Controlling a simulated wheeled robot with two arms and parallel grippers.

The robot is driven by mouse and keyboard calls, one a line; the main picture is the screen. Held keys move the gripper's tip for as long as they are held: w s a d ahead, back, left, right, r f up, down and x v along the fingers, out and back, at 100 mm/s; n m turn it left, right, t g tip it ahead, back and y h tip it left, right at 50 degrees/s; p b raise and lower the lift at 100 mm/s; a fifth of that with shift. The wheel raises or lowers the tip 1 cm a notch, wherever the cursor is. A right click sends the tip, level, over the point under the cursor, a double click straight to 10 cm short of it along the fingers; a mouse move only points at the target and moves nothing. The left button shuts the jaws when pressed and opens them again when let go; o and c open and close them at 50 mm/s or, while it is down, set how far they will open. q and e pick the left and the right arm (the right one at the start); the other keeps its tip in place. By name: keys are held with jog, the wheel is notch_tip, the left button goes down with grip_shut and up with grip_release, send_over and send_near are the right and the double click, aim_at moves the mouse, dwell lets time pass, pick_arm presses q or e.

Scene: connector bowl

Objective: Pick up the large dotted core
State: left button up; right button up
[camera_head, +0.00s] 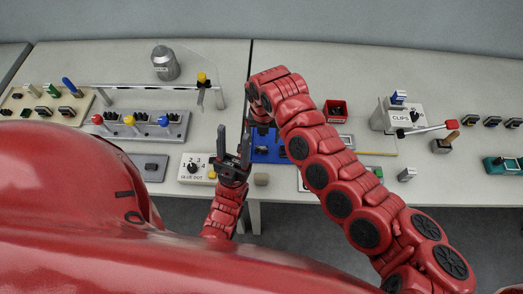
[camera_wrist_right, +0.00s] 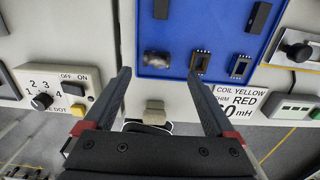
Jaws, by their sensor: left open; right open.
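A blue tray (camera_head: 272,156) lies under my right arm in the head view, partly hidden by it. In the right wrist view the blue tray (camera_wrist_right: 215,35) holds two black bars (camera_wrist_right: 255,17), a grey-brown shiny piece (camera_wrist_right: 157,60) and two dark rectangular frames (camera_wrist_right: 201,63). I cannot make out dots, so which piece is the large dotted core is unclear. My right gripper (camera_wrist_right: 159,75) is open and empty, with its fingers spread towards the tray's near edge. My left gripper (camera_head: 232,150) is open, its fingers up, left of the tray.
A beige block (camera_head: 261,180) sits near the table's front edge; it shows between my right fingers in the wrist view (camera_wrist_right: 154,113). A numbered dial box (camera_head: 197,170) stands left of the tray. A red bin (camera_head: 336,111) and a clips box (camera_head: 403,117) stand to the right.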

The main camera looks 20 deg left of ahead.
jog(key=shift+w+f+b, duration=0.1)
jog(key=shift+f+b, duration=0.3)
jog(key=shift+f, duration=0.35)
jog(key=shift+a+f+b, duration=0.1)
jog(key=shift+f+b, duration=0.55)
jog(key=shift+f, duration=0.1)
jog(key=shift+s+a+p, duration=0.2)
jog(key=shift+s+p, duration=0.1)
jog(key=shift+p, duration=0.9)
notch_tip(320, 180, down, 2)
jog(key=shift+f, duration=0.1)
jog(key=shift+w+f, duration=0.1)
jog(key=shift+f, duration=0.2)
grip_shut()
